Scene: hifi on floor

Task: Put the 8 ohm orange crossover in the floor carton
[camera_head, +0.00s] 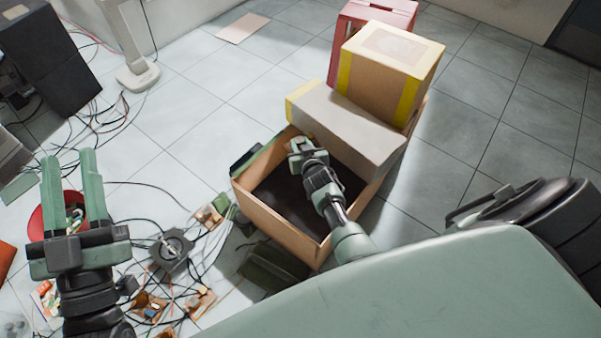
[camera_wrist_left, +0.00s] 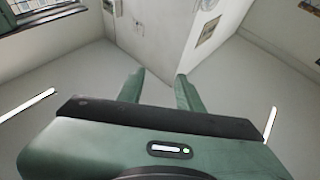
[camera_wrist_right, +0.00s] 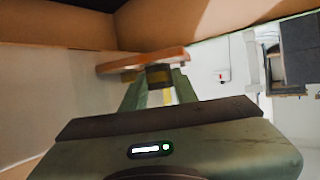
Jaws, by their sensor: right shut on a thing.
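The open floor carton (camera_head: 278,222) stands at the middle of the head view, brown with a dark inside. My right gripper (camera_head: 303,147) is over the carton's opening, near its far side. In the right wrist view it is shut on an orange board (camera_wrist_right: 120,66) with a dark block on it, the crossover; its 8 ohm marking cannot be read. Brown carton walls (camera_wrist_right: 60,20) show around the board there. The board is barely visible in the head view. My left gripper (camera_head: 73,185) is open and empty, away to the left; its spread fingers also show in the left wrist view (camera_wrist_left: 159,88).
Small orange-brown boards (camera_head: 150,305) lie among cables on the floor, beside a round driver (camera_head: 171,251). A red bowl (camera_head: 38,222) is behind my left gripper. A grey-topped box (camera_head: 345,125) and a yellow-taped box (camera_head: 385,75) adjoin the carton's far side. A black speaker (camera_head: 50,60) stands far left.

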